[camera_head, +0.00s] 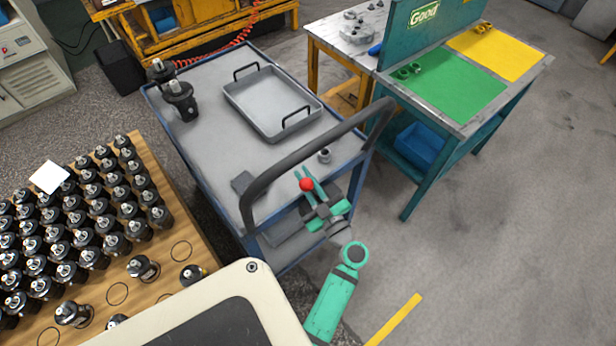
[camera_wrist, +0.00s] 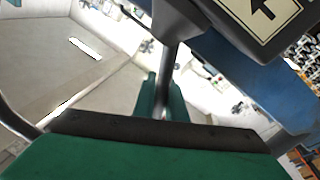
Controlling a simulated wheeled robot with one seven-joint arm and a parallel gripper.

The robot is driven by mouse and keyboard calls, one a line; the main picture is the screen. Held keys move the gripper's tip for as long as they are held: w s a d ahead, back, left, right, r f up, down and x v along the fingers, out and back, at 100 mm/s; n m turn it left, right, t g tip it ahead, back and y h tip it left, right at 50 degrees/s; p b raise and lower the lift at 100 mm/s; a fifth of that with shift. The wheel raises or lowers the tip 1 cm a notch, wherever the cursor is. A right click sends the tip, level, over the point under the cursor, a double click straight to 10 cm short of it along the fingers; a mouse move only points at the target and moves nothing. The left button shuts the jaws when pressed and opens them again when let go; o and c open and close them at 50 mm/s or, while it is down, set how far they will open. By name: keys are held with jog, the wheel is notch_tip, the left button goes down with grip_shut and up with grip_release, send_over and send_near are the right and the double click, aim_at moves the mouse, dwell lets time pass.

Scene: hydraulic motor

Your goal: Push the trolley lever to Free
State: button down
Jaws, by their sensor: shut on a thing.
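The trolley (camera_head: 205,140) has a grey top, a blue frame and a dark bent handle bar (camera_head: 318,143) at its near right end. The lever's red ball knob (camera_head: 306,184) shows near that end, between the fingers of my gripper (camera_head: 308,186). In the wrist view, my green gripper (camera_wrist: 162,98) is shut on the grey lever rod (camera_wrist: 170,65). A cream label with a black arrow (camera_wrist: 264,14) is at the top right there. Its wording is out of view, so I cannot read the lever's setting.
A grey tray (camera_head: 268,100) and dark motors (camera_head: 180,98) stand on the trolley. A wooden pallet of motors (camera_head: 155,170) is at the left. A teal workbench (camera_head: 440,120) with green and yellow mats is at the right.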

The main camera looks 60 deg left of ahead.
jog(key=shift+s+a, duration=0.1)
jog(key=shift+s, duration=0.15)
jog(key=c, duration=1.8)
grip_release()
jog(key=shift+w, duration=0.15)
jog(key=shift+d+f, duration=0.1)
jog(key=shift+d, duration=0.3)
jog(key=d+f, duration=0.1)
jog(key=d, duration=0.9)
jog(key=shift+f, duration=0.35)
